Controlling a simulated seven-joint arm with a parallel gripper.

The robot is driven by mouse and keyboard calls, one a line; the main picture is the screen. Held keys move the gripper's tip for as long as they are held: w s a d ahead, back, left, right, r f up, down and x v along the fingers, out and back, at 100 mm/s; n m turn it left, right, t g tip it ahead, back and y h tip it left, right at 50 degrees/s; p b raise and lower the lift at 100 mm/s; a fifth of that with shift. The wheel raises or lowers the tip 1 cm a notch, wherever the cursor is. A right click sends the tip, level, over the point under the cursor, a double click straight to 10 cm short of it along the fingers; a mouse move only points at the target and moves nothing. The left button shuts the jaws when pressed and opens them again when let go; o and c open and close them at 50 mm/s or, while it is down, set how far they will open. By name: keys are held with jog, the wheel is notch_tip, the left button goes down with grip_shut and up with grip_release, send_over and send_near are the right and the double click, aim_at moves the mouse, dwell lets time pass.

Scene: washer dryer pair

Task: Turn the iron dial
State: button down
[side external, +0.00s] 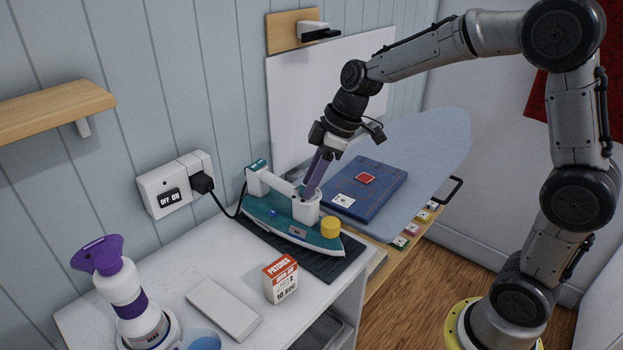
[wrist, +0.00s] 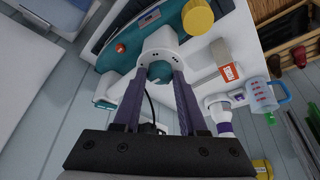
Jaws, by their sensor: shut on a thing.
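The teal-and-white iron (side external: 285,228) rests on a dark ribbed mat (side external: 333,264) on the white counter. It also shows in the wrist view (wrist: 185,45). A round teal dial (wrist: 158,72) sits in the iron's white handle post. My gripper (side external: 310,192) reaches down to the top of this post. In the wrist view, the two purple fingers (wrist: 160,75) are on either side of the dial and shut on it. In the side view the fingers hide the dial. A yellow knob (side external: 330,227) stands on the iron's body beside the post.
A patches box (side external: 281,278), a pale slab (side external: 223,308) and a spray bottle (side external: 128,295) stand on the counter (side external: 190,270). A wall socket (side external: 175,187) feeds the iron's cord. The ironing board (side external: 430,150) holds a blue folded cloth (side external: 375,190) close behind my gripper.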

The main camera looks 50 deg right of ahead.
jog(key=shift+m, duration=0.3)
jog(key=m, duration=0.1)
jog(key=m+h, duration=0.1)
jog(key=m, duration=0.1)
jog(key=m+t, duration=0.1)
jog(key=shift+s+a+m+h, duration=0.15)
jog(key=shift+a+m+h, duration=0.15)
jog(key=shift+h, duration=0.1)
jog(key=m, duration=0.2)
jog(key=m+h, duration=0.1)
jog(key=m, duration=0.1)
jog(key=m+h, duration=0.1)
jog(key=m, duration=0.1)
jog(key=shift+a, duration=0.25)
jog(key=m+h, duration=0.1)
jog(key=m, duration=0.2)
jog(key=m+g+h, duration=0.1)
jog(key=m, duration=0.1)
jog(key=shift+a+m, duration=0.2)
jog(key=shift+m, duration=0.2)
jog(key=m, duration=0.2)
jog(key=m+g+h, duration=0.1)
jog(key=m, duration=0.1)
jog(key=m+g, duration=0.1)
jog(key=m, duration=0.1)
jog(key=shift+w+a, duration=0.1)
jog(key=shift+w, duration=0.3)
jog(key=shift+c, duration=2.2)
grip_release()
